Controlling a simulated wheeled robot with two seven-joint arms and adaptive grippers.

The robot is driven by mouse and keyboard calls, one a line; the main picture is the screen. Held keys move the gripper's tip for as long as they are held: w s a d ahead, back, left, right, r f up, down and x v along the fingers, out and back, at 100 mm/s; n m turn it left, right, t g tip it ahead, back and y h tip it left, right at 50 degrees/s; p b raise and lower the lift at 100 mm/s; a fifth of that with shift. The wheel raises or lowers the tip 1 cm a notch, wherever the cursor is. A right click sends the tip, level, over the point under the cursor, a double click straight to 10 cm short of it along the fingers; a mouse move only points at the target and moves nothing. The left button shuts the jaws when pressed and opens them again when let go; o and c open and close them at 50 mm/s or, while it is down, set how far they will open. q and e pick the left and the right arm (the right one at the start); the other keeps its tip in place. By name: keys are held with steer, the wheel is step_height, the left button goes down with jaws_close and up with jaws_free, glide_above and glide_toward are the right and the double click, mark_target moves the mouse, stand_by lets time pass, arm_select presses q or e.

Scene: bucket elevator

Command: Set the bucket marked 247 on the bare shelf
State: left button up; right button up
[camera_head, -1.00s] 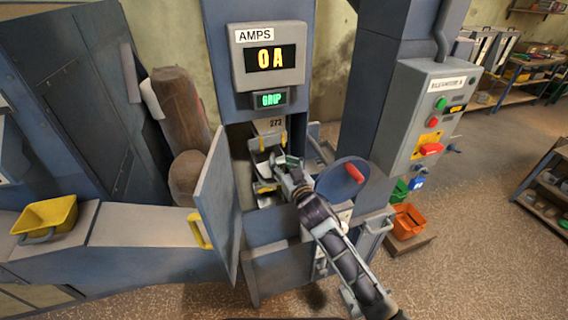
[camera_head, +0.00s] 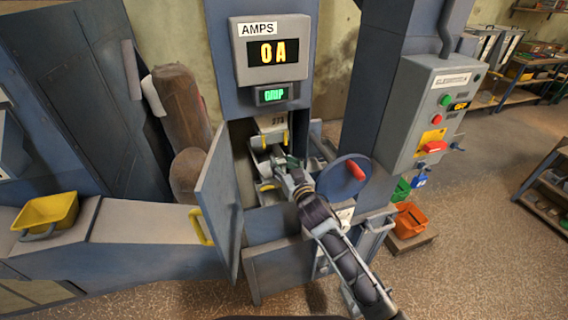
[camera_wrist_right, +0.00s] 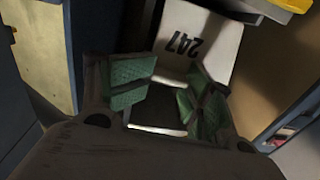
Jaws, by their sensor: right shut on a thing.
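The bucket marked 247 (camera_wrist_right: 180,45) is pale grey, and its number reads upside down in the right wrist view. My right gripper (camera_head: 288,163) reaches into the open cabinet in the head view. In the right wrist view its green-padded fingers (camera_wrist_right: 163,95) are spread around a thin part of this bucket, shut on it. A bucket marked 273 (camera_head: 272,124) with yellow catches hangs above the gripper. A yellow-edged part (camera_head: 267,187) shows below, partly hidden. I cannot make out clearly which shelf is bare. My left gripper is not in view.
The cabinet door (camera_head: 217,195) stands open on the left, with a yellow handle. A round disc with a red knob (camera_head: 356,171) is close right of my arm. A yellow bucket (camera_head: 48,212) rests on the left casing. An orange bin (camera_head: 410,218) stands at right.

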steer(key=shift+d+f, duration=0.15)
steer(key=shift+f, duration=0.45)
steer(key=shift+w, duration=0.1)
steer(key=o, duration=1.6)
steer(key=shift+c, duration=0.2)
steer(key=v, duration=1.2)
steer(key=shift+n, duration=0.4)
